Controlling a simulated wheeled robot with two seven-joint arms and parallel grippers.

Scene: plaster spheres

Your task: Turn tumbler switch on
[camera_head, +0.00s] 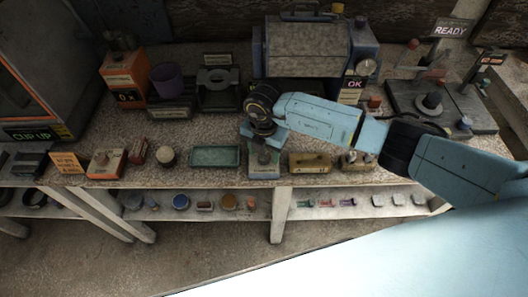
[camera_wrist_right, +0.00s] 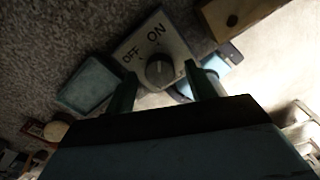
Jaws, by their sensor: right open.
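The tumbler switch (camera_head: 264,163) is a pale plate at the front edge of the bench, partly hidden by my right gripper in the head view. In the right wrist view the switch plate (camera_wrist_right: 176,48) reads OFF on the left and ON on the right, with a round dark knob (camera_wrist_right: 159,72) below the words. Which word the knob points to is hard to tell. My right gripper (camera_wrist_right: 162,78) is open, its two fingers either side of the knob in that view; contact cannot be told. It also shows above the switch in the head view (camera_head: 263,143). My left gripper is not in view.
A green tray (camera_head: 215,148) lies left of the switch and a brass-coloured box (camera_head: 310,162) right of it. A large grey machine (camera_head: 308,50) stands behind. An orange box with a red button (camera_head: 106,164) sits farther left. A lower shelf (camera_head: 330,212) holds small items.

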